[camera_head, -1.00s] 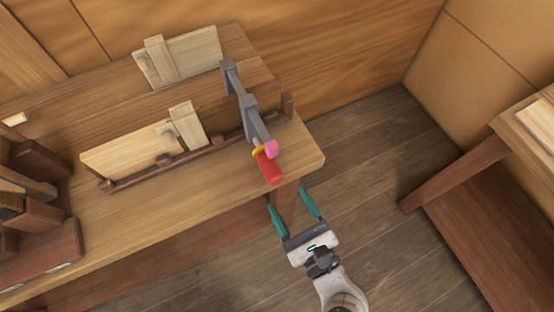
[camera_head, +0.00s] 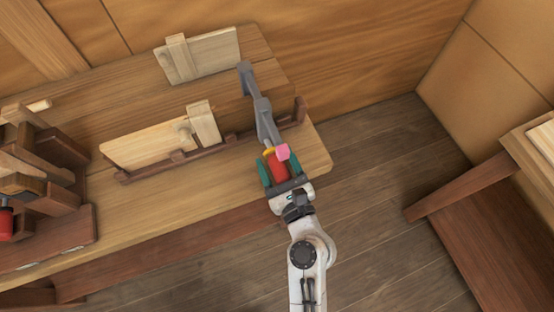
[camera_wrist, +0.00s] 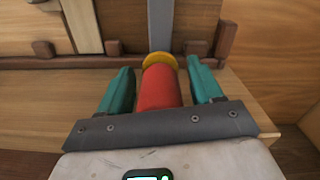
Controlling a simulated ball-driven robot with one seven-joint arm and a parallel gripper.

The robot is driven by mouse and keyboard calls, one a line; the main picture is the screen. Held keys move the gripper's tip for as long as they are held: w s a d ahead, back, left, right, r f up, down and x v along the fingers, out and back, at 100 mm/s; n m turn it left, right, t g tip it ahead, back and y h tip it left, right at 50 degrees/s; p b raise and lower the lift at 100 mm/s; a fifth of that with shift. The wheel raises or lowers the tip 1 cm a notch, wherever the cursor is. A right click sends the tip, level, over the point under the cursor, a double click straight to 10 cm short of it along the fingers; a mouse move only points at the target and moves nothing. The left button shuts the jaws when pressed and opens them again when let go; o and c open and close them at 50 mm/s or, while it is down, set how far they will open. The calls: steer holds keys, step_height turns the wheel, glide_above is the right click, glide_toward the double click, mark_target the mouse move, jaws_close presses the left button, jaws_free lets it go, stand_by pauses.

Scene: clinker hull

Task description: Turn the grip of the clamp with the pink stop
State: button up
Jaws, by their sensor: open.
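The clamp (camera_head: 263,112) is a grey metal bar clamp near the bench's right end, with a red grip (camera_head: 277,167), a yellow ring (camera_head: 268,151) and a pink stop (camera_head: 282,152). My gripper (camera_head: 277,172) has its green fingers on both sides of the red grip. In the wrist view the red grip (camera_wrist: 159,88) stands between the open fingers, with gaps on both sides. The yellow ring (camera_wrist: 159,60) shows at its far end. The pink stop is not seen in the wrist view.
A dark rail (camera_head: 160,170) with pale boards runs along the wooden bench (camera_head: 200,185). Another pale board (camera_head: 212,54) lies behind. A dark rack (camera_head: 70,215) stands at the left, with a red handle (camera_head: 6,222). Open floor (camera_head: 380,160) lies to the right, before another table.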

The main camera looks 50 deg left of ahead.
steer(key=shift+c, duration=0.5)
steer(key=c, duration=0.9)
steer(key=shift+c, duration=0.2)
steer(key=shift+f+n, duration=0.1)
steer(key=shift+n, duration=0.3)
